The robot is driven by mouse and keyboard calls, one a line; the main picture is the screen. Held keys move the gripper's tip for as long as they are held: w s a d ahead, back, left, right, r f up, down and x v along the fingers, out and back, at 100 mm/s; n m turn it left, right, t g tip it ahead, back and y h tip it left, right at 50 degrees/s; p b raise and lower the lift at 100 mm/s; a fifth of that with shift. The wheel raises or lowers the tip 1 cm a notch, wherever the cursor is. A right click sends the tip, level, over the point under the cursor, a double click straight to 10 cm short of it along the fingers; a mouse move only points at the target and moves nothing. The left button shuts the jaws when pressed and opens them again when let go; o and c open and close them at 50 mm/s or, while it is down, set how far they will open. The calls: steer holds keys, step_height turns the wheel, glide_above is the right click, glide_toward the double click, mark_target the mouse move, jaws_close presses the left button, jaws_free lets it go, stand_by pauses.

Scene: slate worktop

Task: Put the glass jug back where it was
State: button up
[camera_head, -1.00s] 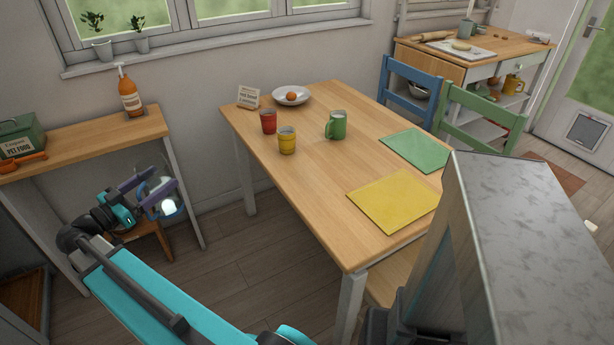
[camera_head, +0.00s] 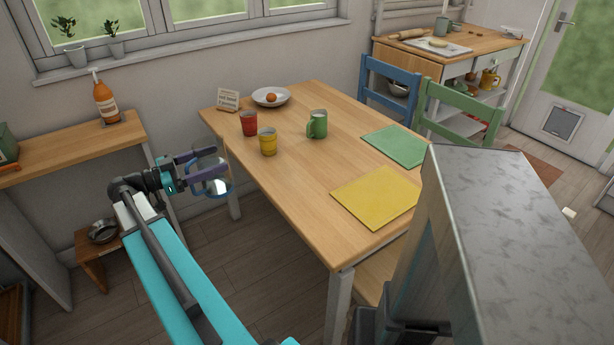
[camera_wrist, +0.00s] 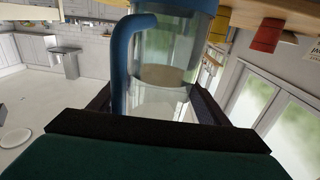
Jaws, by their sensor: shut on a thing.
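The glass jug (camera_head: 217,187) is clear with blue trim. It is in my gripper (camera_head: 208,164), off the left edge of the dining table (camera_head: 290,200). In the wrist view the jug (camera_wrist: 165,75) stands between the dark fingers of my gripper (camera_wrist: 155,112), with its thick blue handle at the left. My gripper is shut on the jug. In the head view the fingers cover part of it, and I cannot tell its exact tilt.
A red cup (camera_head: 249,123), a yellow cup (camera_head: 267,142) and a green mug (camera_head: 317,124) stand on the table. A bowl (camera_head: 271,97) and small sign (camera_head: 228,100) are at its far end. Yellow (camera_head: 375,196) and green (camera_head: 397,145) mats lie right. A side shelf (camera_head: 75,145) holds a bottle (camera_head: 106,100).

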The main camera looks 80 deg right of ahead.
steer(key=s+d+m+g+y, duration=0.1)
steer(key=s+d+m+y, duration=0.1)
steer(key=s, duration=0.5)
steer(key=s+d+r+m+g+y, duration=0.1)
steer(key=s+d+m+g+y, duration=0.1)
steer(key=s, duration=0.6)
steer(key=shift+d+r+y+b, duration=0.2)
steer(key=shift+d+y+b, duration=0.2)
steer(key=shift+y, duration=0.7)
steer(key=s+d+f+p, duration=0.1)
steer(key=s+d+p, duration=0.1)
steer(key=s+d, duration=0.8)
steer(key=shift+s+d+f, duration=0.15)
steer(key=shift+d+f, duration=0.1)
steer(key=shift+d, duration=0.9)
steer(key=shift+f, duration=0.15)
steer(key=shift+f+p, duration=0.3)
steer(key=shift+f, duration=1.3)
steer(key=shift+f, duration=0.1)
steer(key=o, duration=2)
steer(key=shift+f, duration=0.1)
